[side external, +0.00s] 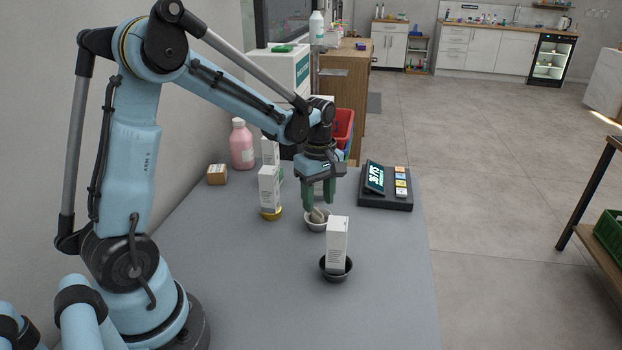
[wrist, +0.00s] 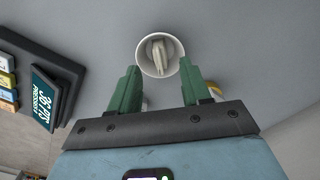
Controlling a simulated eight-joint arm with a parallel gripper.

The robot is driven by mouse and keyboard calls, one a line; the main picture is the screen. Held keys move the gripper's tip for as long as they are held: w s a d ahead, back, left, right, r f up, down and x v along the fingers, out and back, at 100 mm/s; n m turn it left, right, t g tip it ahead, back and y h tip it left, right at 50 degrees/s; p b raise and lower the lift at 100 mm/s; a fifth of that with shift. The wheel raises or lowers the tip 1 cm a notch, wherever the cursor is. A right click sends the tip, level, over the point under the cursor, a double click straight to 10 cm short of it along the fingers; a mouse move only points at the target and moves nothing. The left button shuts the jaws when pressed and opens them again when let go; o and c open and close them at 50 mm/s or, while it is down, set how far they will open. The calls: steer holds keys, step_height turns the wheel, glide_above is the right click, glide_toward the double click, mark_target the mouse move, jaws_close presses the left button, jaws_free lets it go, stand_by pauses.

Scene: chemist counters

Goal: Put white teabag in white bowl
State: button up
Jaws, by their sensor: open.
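The white bowl (side external: 312,226) stands on the grey counter below my gripper. An off-white item (side external: 319,214), which looks like the teabag, is in the bowl. In the wrist view the white bowl (wrist: 141,62) lies just beyond my fingertips, with the pale item (wrist: 159,54) inside its rim. My gripper (side external: 319,206) has green fingers that are spread apart, with nothing between them. In the wrist view my open gripper (wrist: 160,70) has one finger to each side of the bowl. The fingers are close above the bowl; I cannot tell whether they touch it.
A black bowl (side external: 336,274) with a white box (side external: 337,243) stands in front. A yellow bowl (side external: 271,214) with a white box (side external: 269,187) is to the left. A pink bottle (side external: 242,145), a brown box (side external: 217,174) and a black display device (side external: 386,188) stand farther back.

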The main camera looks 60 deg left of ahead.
steer(key=shift+f, duration=0.7)
step_height(320, 180, up, 6)
step_height(320, 180, down, 6)
steer(key=shift+f, duration=0.25)
step_height(320, 180, up, 15)
steer(key=s+a+n, duration=0.5)
steer(key=a, duration=0.5)
steer(key=s+a+n, duration=0.6)
steer(key=a, duration=0.3)
steer(key=shift+s+a+f, duration=0.2)
steer(key=shift+a, duration=0.2)
